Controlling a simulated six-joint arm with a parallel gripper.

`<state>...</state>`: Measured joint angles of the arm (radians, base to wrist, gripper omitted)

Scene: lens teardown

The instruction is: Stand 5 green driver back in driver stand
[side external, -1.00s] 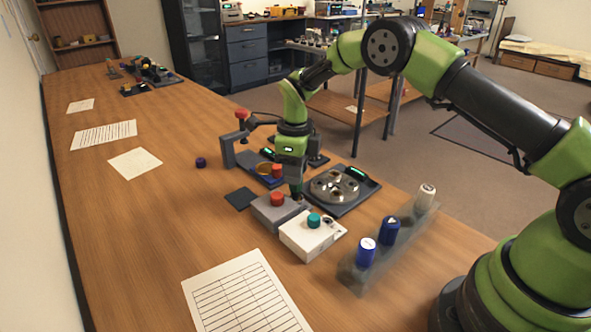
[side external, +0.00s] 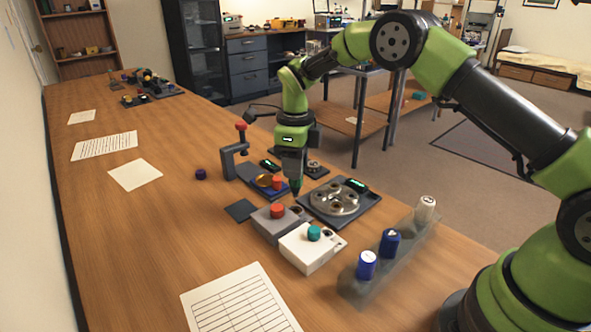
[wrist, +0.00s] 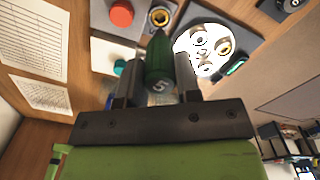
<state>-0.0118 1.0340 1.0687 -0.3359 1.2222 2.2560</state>
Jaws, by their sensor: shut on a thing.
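My gripper (wrist: 155,92) is shut on the green driver (wrist: 158,62). The driver has a white 5 on it and a pointed end facing away from the wrist. In the side external view, my gripper (side external: 295,185) points down just above and behind a grey box with a red knob (side external: 277,211); the dark green driver tip shows below it. A clear rack (side external: 385,270) at the right, which looks like the driver stand, holds two blue handles (side external: 366,265) and a white handle (side external: 425,208), all upright. My gripper is well apart from it.
A white box with a teal knob (side external: 313,234) stands between the grey box and the rack. A round metal plate (side external: 338,199) on a dark base lies behind. A grey bracket (side external: 228,160) stands left.

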